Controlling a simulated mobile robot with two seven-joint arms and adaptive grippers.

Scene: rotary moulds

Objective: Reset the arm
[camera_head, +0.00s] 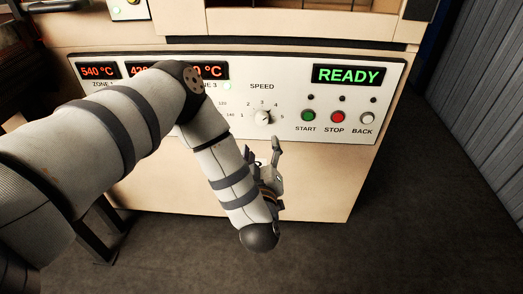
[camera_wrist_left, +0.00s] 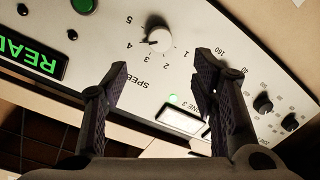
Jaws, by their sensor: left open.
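My left arm comes in from the left in the head view and bends down in front of the control panel (camera_head: 285,70). My left gripper (camera_head: 263,152) is just below the SPEED knob (camera_head: 264,117), partly hidden behind my own wrist. In the left wrist view the two dark fingers of my left gripper (camera_wrist_left: 161,72) are apart with nothing between them. The SPEED knob (camera_wrist_left: 158,39) shows beyond the fingertips, apart from them. My right gripper is not in view.
The panel's green START (camera_head: 308,116), red STOP (camera_head: 338,117) and white BACK (camera_head: 367,118) buttons are to the right of the knob. The green display (camera_head: 348,75) reads READY. Dark floor (camera_head: 420,220) is clear at the right, before a grey corrugated wall (camera_head: 490,90).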

